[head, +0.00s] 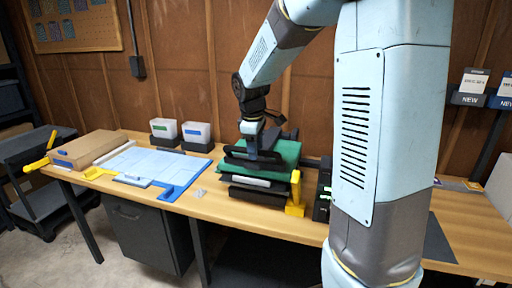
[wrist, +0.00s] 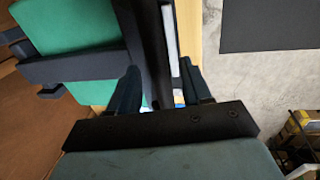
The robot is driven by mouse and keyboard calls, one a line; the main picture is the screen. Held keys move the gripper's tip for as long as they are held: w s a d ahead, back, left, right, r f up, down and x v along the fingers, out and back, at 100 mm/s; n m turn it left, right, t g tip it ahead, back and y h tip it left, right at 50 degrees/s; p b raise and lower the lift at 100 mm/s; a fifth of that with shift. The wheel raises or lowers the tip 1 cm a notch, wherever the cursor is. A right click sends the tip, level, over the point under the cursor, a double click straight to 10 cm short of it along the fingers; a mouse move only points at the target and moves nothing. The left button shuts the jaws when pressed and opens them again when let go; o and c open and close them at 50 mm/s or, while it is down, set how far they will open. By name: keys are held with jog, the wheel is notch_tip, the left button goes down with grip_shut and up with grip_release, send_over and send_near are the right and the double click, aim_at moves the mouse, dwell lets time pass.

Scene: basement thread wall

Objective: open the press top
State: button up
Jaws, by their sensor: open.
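The press (head: 258,190) stands on the workbench, right of its middle. Its top is a green plate (head: 285,153) with dark bars across it, lying flat over a dark lower part with a pale layer between. The green plate (wrist: 70,25) also fills the upper left of the wrist view. My gripper (head: 262,155) is at the press top, pointing down. In the wrist view my gripper (wrist: 158,88) is open, with one finger on each side of a dark bar (wrist: 152,45). I cannot tell whether the fingers touch it. The fingertips are partly hidden.
A yellow upright piece (head: 296,195) stands at the press's front right corner. A pale blue mat (head: 150,163), a brown box (head: 88,149) and two small bins (head: 196,133) are on the left. My arm hides part of the bench on the right.

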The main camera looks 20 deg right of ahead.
jog(key=shift+c, duration=0.2)
grip_shut()
dwell(0.3)
